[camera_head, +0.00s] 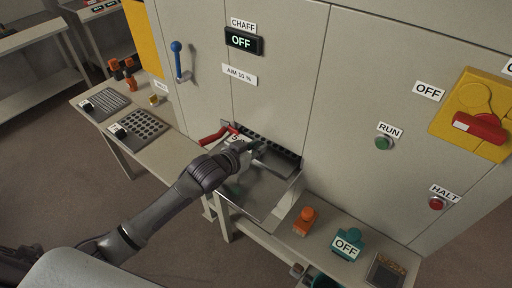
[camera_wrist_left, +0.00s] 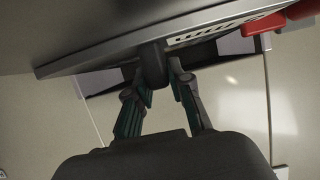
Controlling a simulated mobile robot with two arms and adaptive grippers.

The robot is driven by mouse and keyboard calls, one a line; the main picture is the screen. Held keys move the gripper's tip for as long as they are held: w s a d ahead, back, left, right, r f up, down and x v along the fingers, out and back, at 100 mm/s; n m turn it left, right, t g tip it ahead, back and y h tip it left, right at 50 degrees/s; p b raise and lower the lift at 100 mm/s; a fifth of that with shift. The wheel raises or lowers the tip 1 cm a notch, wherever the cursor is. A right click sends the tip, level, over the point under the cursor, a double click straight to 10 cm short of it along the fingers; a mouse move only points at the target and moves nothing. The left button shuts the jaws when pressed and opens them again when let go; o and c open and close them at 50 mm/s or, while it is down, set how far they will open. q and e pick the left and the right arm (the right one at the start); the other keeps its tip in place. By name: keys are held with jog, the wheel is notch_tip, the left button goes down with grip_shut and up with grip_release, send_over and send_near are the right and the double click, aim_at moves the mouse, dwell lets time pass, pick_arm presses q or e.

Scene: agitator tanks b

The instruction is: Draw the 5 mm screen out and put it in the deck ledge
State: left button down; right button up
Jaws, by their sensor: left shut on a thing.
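The 5 mm screen (camera_head: 272,158) sits in the slot low on the machine front. Its dark perforated edge shows at the slot, with a white label partly hidden by my gripper. My left gripper (camera_head: 252,151) is at the slot. In the left wrist view its fingers (camera_wrist_left: 163,90) are closed around a dark knob (camera_wrist_left: 153,66) on the edge of a flat panel (camera_wrist_left: 120,42). A red handle (camera_head: 215,135) is beside the slot. I cannot tell which surface is the deck ledge. My right gripper is not in view.
The left bench (camera_head: 178,151) holds two perforated plates (camera_head: 103,102) (camera_head: 143,124). A bare metal tray (camera_head: 262,200) lies below the slot. The right shelf (camera_head: 322,226) holds an orange block (camera_head: 305,220), a teal block (camera_head: 347,242) and a tray (camera_head: 386,271).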

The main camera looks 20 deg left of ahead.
pick_arm(q)
jog(key=shift+s+a+p, duration=0.2)
jog(key=shift+s+p, duration=0.25)
jog(key=shift+s, duration=0.15)
dwell(0.4)
jog(key=c, duration=1.8)
grip_release()
grip_shut()
